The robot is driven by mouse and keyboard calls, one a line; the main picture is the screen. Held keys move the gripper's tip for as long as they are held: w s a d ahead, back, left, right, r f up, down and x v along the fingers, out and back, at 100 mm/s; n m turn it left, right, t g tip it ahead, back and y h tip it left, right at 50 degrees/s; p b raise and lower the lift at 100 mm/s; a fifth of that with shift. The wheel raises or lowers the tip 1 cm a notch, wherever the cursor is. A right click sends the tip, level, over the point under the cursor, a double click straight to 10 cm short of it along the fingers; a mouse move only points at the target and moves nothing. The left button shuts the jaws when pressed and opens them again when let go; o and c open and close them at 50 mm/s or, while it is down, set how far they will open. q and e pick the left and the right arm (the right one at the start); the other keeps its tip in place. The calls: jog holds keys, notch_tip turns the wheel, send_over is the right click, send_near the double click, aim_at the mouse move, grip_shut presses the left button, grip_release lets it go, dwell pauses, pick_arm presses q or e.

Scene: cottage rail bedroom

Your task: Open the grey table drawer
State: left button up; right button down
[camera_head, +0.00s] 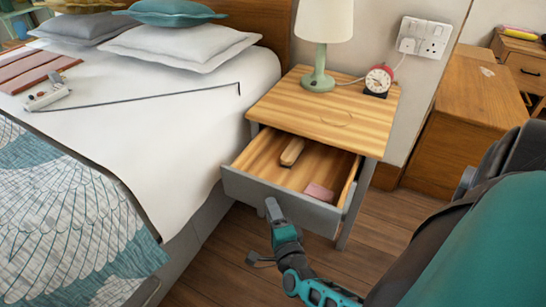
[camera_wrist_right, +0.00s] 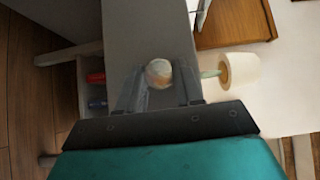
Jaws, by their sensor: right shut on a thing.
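The grey table drawer (camera_head: 282,201) is pulled out from under the wooden tabletop of the bedside table (camera_head: 320,112), and its inside shows. A brown wooden object (camera_head: 292,151) and a pink block (camera_head: 319,192) lie in it. My right gripper (camera_head: 272,208) is at the drawer's grey front. In the right wrist view, a round, shiny knob (camera_wrist_right: 158,73) sits between the fingers of my right gripper (camera_wrist_right: 158,88), against the grey front (camera_wrist_right: 147,32). The gripper is shut on this knob. The head view hides the knob behind the gripper. My left gripper is not in view.
A lamp (camera_head: 319,80) and a red alarm clock (camera_head: 378,79) stand on the tabletop. The bed (camera_head: 190,110) lies close along the left of the table. A wooden cabinet (camera_head: 470,110) stands at the right. Bare floor (camera_head: 215,262) shows in front of the drawer.

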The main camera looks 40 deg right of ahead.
jog(key=shift+w+a, duration=0.1)
jog(key=shift+a, duration=0.05)
jog(key=c, duration=0.8)
grip_release()
jog(key=shift+o, duration=0.2)
